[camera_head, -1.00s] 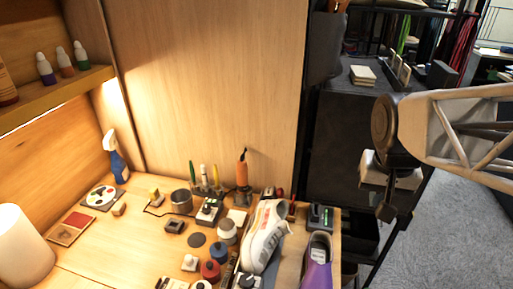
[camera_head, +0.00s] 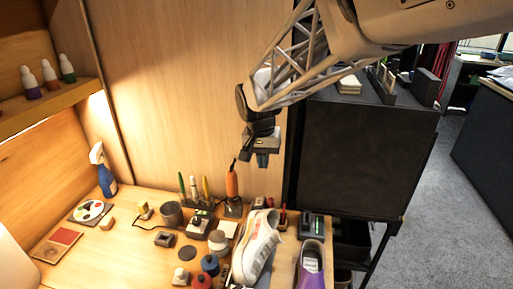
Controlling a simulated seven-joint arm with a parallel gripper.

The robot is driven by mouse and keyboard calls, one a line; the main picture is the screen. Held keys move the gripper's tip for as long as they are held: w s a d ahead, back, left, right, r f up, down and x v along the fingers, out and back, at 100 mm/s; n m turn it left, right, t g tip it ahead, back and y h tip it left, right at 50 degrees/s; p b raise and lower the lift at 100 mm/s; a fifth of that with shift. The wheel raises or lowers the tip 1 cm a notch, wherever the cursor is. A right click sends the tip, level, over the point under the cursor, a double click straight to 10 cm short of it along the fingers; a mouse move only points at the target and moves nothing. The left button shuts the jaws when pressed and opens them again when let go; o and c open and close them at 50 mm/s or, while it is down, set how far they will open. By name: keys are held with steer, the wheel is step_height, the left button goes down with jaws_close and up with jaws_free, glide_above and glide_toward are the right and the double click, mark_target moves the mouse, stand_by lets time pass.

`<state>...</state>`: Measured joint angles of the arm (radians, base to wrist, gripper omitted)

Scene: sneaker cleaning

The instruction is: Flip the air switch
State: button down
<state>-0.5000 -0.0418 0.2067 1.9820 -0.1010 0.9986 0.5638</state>
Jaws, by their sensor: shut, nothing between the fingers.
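My gripper (camera_head: 262,160) hangs above the back of the workbench, in front of the wooden back panel. It is shut and empty, pointing down, and appears above the orange-handled tool (camera_head: 232,184). A small grey box with a dark knob-like top (camera_head: 199,224) sits on the bench, lower left of my gripper. A small dark box (camera_head: 165,239) lies further left. I cannot tell which of these is the air switch; they are small and labels are unreadable.
A white sneaker (camera_head: 257,245) and a purple shoe (camera_head: 311,265) stand at the front right. Upright pens (camera_head: 194,188), a dark cup (camera_head: 172,213) and several jars (camera_head: 211,264) crowd the middle. A spray bottle (camera_head: 103,171) stands at the left. Air above the bench is clear.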

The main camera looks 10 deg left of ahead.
steer(key=w+a+f, duration=0.1)
steer(key=a+f, duration=0.1)
steer(key=a, duration=0.4)
steer(key=w+a+f, duration=0.2)
steer(key=a+f, duration=0.1)
steer(key=a, duration=0.2)
steer(key=h, duration=0.1)
glide_above(205, 212)
steer(key=a, duration=0.3)
step_height(205, 212, down, 7)
steer(key=shift+s, duration=0.1)
steer(key=f, duration=0.4)
steer(key=d+f, duration=0.1)
steer(key=f, duration=0.4)
steer(key=d+f, duration=0.1)
steer(key=f, duration=0.3)
steer(key=shift+d+f, duration=0.25)
steer(key=shift+f, duration=0.1)
